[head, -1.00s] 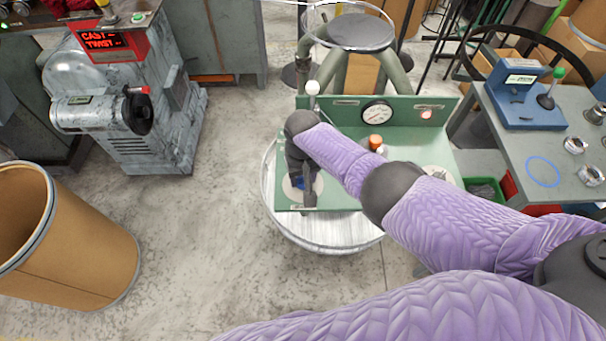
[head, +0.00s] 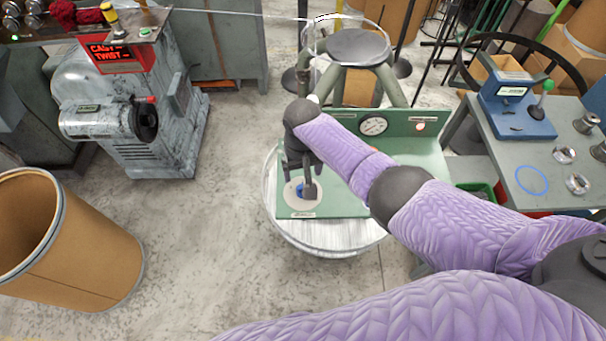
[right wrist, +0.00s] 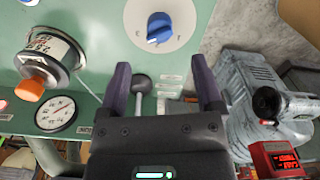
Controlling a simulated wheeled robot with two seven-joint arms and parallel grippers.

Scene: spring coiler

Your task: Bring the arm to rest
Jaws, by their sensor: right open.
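My right arm (head: 345,150) reaches from the right over the green panel (head: 415,155). My right gripper (head: 301,190) hangs near a blue knob (head: 299,189) on a pale round dial and partly covers it in the head view. In the right wrist view, the gripper (right wrist: 160,85) is open, with nothing held between its fingers. The blue knob (right wrist: 159,27) shows there beyond the fingertips, apart from them. My left gripper is not in view.
A gauge (head: 373,125) is on the panel's upright back. A round metal drum (head: 330,240) lies under the panel. A grey machine (head: 130,120) and a brown barrel (head: 70,240) stand left. A workbench (head: 505,165) stands right. Floor between barrel and drum is clear.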

